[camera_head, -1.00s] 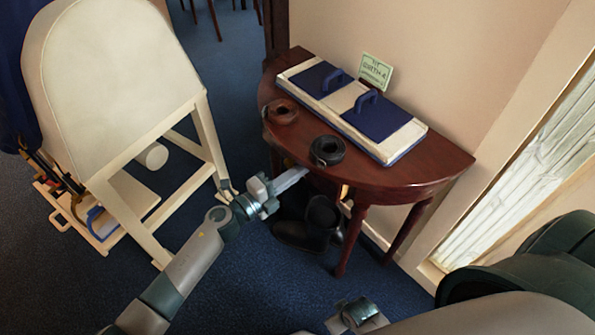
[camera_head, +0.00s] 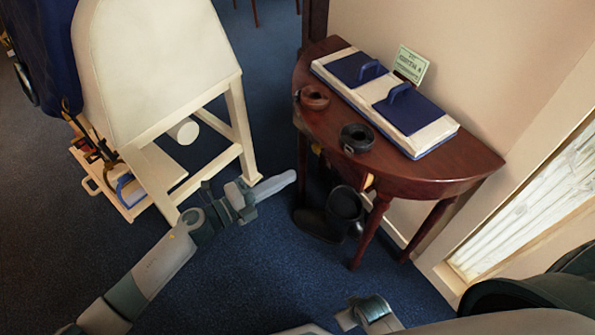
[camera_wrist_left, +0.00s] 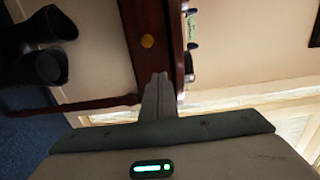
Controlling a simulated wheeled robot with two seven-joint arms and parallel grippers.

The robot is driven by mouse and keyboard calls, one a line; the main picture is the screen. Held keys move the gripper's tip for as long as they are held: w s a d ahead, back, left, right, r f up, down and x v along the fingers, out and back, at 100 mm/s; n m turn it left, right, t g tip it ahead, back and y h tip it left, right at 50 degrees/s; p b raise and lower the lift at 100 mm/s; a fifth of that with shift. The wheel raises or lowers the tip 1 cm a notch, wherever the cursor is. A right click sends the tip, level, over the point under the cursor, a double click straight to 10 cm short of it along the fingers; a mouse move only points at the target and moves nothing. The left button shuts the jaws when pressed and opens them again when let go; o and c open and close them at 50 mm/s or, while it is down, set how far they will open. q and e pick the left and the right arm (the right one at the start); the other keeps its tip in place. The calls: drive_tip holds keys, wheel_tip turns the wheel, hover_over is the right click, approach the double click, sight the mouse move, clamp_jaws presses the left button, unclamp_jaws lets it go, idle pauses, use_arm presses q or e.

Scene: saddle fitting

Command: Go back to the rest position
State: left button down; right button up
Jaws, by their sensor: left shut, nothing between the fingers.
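My left gripper (camera_head: 282,184) is shut and empty. It is over the blue carpet between the white saddle stand (camera_head: 160,70) and the wooden half-round table (camera_head: 450,172), apart from both in the head view. In the left wrist view its fingers (camera_wrist_left: 157,95) lie together, pointing toward the table edge (camera_wrist_left: 172,40). At the bottom of the head view part of my right arm shows, but I see no right gripper fingers.
On the table are a brown strap coil (camera_head: 314,97), a black strap coil (camera_head: 356,138), a white board with blue pads (camera_head: 400,108) and a green card (camera_head: 411,65). Black boots (camera_head: 343,207) stand beneath. A wooden tool tray (camera_head: 130,208) is beside the stand.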

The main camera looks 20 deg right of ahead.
use_arm(q)
drive_tip(key=shift+s+a, duration=0.15)
drive_tip(key=shift+a, duration=0.3)
idle(0.3)
